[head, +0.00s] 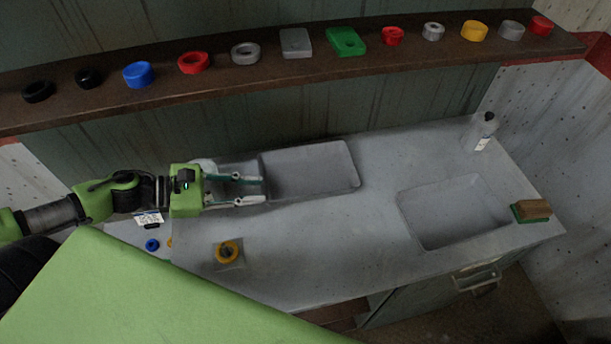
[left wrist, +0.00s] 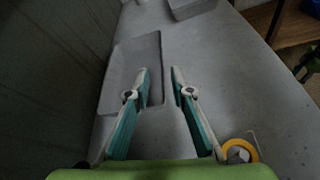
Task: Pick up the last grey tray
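One grey tray (head: 325,165) lies at the back middle of the grey worktop and is partly covered by my left gripper; it also shows in the left wrist view (left wrist: 126,72). A second grey tray (head: 455,212) is at the right of the worktop, and part of it shows at the top of the left wrist view (left wrist: 190,8). Both look empty. My left gripper (head: 263,190) is open at the near tray's left end. In the left wrist view its fingers (left wrist: 160,72) are apart with nothing between them, one finger overlapping the tray's edge. Contact cannot be told. My right gripper is not in view.
A yellow ring (head: 228,252) sits on a small grey plate at the front left. A bottle (head: 482,132) and a brown-and-green block (head: 533,211) are at the right. A brown shelf (head: 280,75) with several coloured rings runs behind. The worktop's front middle is clear.

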